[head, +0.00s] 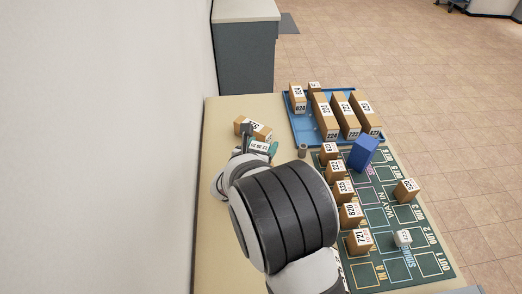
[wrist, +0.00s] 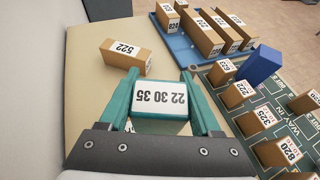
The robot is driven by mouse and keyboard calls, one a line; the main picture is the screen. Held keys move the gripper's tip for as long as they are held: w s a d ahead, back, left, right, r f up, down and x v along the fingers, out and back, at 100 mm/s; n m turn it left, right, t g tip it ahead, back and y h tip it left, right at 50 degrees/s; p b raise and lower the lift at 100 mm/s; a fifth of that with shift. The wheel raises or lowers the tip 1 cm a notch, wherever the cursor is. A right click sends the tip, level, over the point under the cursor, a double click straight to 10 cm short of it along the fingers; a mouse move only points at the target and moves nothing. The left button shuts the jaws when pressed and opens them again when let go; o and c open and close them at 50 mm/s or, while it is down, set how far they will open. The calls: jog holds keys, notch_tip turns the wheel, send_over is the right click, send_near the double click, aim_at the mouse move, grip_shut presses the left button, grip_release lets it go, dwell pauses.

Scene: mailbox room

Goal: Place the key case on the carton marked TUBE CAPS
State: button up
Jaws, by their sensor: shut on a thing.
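My gripper (head: 262,148) is at the left part of the beige table, its teal fingers shut on a small box with a white label (wrist: 160,98). The label seems to read 22 30 35; the box's lower part is mostly hidden. I cannot tell from its look whether it is the key case. A brown carton marked 522 (wrist: 126,56) lies just beyond my gripper; it also shows in the head view (head: 252,128). I can read no TUBE CAPS marking on any carton; the visible labels carry numbers.
A blue tray (head: 291,130) at the back holds several brown cartons. A wall stands at the left. Table left of the tray is mostly clear.

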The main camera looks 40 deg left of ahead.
jog(key=shift+s+a+f, duration=0.2)
jog(key=shift+a+f, duration=0.25)
jog(key=shift+a, duration=0.1)
jog(key=shift+s+a+f, duration=0.2)
jog(key=shift+a+f, duration=0.25)
jog(key=shift+a, duration=0.05)
jog(key=shift+f, duration=1.8)
jog(key=shift+f, duration=0.1)
jog(key=o, duration=1.4)
jog(key=shift+o, duration=0.2)
